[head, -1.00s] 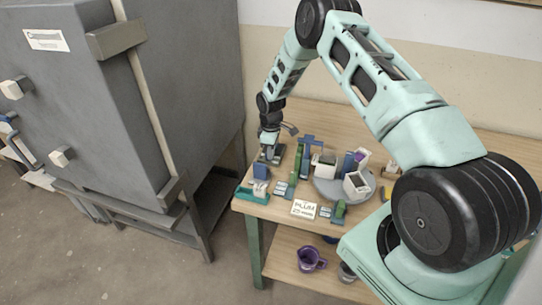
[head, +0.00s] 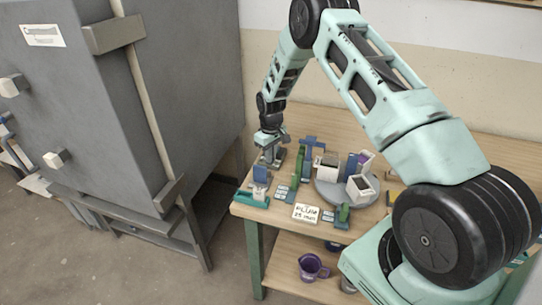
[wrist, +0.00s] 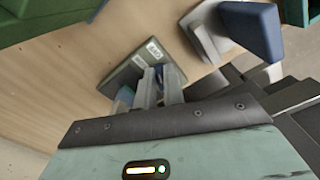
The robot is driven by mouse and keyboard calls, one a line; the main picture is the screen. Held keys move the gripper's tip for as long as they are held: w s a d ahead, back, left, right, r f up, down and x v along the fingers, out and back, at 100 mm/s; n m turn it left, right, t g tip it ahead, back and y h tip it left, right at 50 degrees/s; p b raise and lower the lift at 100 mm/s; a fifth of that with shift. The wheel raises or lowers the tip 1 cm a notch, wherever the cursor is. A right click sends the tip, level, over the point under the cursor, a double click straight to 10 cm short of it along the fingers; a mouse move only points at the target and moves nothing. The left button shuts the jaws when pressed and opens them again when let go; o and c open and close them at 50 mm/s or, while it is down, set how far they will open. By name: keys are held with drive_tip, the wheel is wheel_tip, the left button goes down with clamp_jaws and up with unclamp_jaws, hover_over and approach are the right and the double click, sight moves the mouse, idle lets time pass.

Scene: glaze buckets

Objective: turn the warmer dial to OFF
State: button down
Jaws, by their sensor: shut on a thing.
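The warmer (wrist: 122,76) is a small grey-green box with white labels on its top face, near the left end of the bench. The lettering is too small to read surely. My gripper (wrist: 160,86) points down at this face, its two fingers close together. They are shut on what appears to be the dial, mostly hidden between them; a bit of blue shows beside the fingers. Which mark the dial points to cannot be seen. In the head view my gripper (head: 270,152) is over the warmer, which is largely covered by the hand.
A white holder with a blue block (wrist: 252,30) stands close beside the warmer. Several green, blue and white items and a round grey turntable (head: 333,196) with white containers are to the right. A handwritten card (head: 306,213) lies in front. A purple pitcher (head: 312,267) is on the lower shelf.

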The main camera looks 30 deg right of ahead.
drive_tip(key=c, duration=1.5)
unclamp_jaws()
wheel_tip(320, 180, up, 18)
drive_tip(key=b, duration=0.3)
drive_tip(key=shift+f, duration=0.25)
